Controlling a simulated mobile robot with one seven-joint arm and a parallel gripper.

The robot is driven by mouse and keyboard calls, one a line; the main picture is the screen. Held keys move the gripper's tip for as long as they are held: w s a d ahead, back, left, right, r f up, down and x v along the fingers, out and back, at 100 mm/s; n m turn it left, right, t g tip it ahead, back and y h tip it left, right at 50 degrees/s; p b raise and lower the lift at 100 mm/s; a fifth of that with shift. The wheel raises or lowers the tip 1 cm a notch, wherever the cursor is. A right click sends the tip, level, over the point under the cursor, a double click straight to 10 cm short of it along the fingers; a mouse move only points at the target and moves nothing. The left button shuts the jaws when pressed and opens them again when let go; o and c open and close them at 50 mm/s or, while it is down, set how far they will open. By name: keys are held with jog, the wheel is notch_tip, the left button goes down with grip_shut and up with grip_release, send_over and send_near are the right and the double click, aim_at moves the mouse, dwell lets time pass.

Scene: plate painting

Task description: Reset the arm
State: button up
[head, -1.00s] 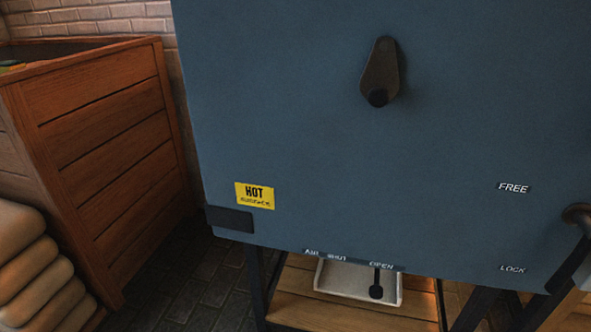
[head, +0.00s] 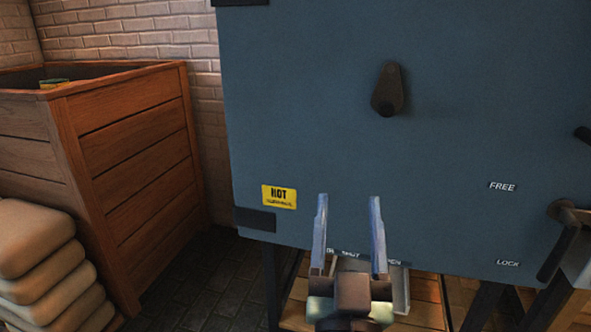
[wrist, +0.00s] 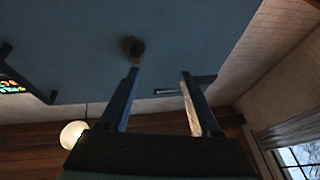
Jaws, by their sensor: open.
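My gripper (head: 348,200) is at the lower middle of the head view, in front of the blue kiln-like cabinet (head: 480,90). Its two fingers point up, stand wide apart and hold nothing. In the wrist view my gripper (wrist: 158,75) is also open and empty, with the blue cabinet face (wrist: 190,40) beyond the fingertips. I cannot tell the exact gap between the fingers and the cabinet.
A dark knob (head: 388,90) sits on the cabinet face. A lever handle (head: 563,240) stands at right by the FREE and LOCK labels. A wooden crate (head: 135,140) and stacked sacks (head: 45,265) stand at left. Dark floor (head: 215,275) shows between crate and cabinet.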

jog(key=s+a+r+t+y, duration=0.15)
jog(key=s+r, duration=0.25)
jog(key=r, duration=0.5)
jog(key=s+a+r+n+t+p, duration=0.1)
jog(key=s+a+r+t, duration=0.15)
jog(key=r, duration=0.65)
jog(key=s+a+r+t+y, duration=0.15)
jog(key=s+r, duration=0.25)
jog(key=r, duration=0.5)
notch_tip(320, 180, up, 34)
jog(key=p, duration=3.5)
jog(key=shift+a+g, duration=0.35)
jog(key=shift+a, duration=0.1)
jog(key=shift+f, duration=0.15)
jog(key=shift+c, duration=0.3)
